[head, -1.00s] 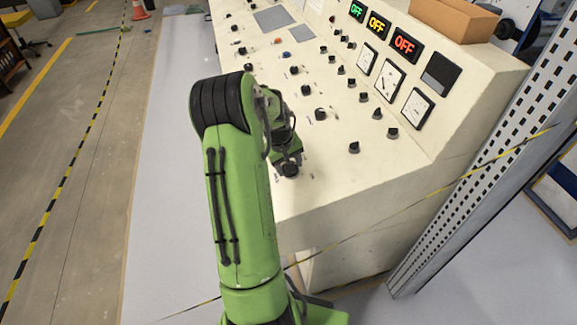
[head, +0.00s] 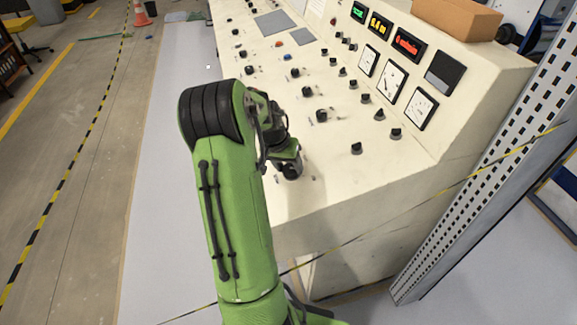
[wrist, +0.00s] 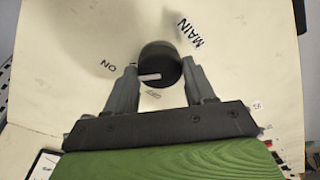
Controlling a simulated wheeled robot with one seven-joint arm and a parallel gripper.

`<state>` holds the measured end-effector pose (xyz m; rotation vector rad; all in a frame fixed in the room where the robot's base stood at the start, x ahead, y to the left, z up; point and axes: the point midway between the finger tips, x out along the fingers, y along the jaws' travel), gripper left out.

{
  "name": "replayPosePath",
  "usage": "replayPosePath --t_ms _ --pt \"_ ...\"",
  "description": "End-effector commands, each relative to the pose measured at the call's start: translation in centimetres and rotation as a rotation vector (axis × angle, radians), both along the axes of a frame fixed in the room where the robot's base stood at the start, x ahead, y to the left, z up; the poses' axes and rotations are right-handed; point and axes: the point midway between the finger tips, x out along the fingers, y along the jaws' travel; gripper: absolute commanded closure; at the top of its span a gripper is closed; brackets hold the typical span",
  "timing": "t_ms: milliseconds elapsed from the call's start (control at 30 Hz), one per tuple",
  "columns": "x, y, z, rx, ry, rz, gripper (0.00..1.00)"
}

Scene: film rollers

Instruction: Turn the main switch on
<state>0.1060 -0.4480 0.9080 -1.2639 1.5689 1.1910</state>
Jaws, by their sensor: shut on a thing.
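The main switch (wrist: 160,58) is a round black knob on the cream panel, with a white pointer line across its face. In the wrist view the line lies nearly level, its left end toward the "ON" label (wrist: 108,65). The "MAIN" label (wrist: 190,32) is to the upper right, and a faint label, apparently "OFF" (wrist: 153,95), is below the knob. My gripper (wrist: 159,70) has one finger on each side of the knob and is shut on it. In the head view my gripper (head: 287,165) is at the console's near end, and I cannot make out the knob there.
The console (head: 340,175) carries several other black knobs (head: 356,148). Its raised back has lit green, yellow and red displays (head: 405,45) and dial gauges (head: 392,83). A cardboard box (head: 458,18) sits on top. A perforated metal post (head: 490,160) stands at the right.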

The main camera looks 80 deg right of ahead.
Motion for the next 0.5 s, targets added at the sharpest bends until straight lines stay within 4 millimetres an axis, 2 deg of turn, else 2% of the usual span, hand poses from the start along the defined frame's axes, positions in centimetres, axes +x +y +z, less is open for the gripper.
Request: replayPosePath --t_ms 500 --pt "0.07 0.02 0.01 -0.007 -0.006 -0.037 0.77"
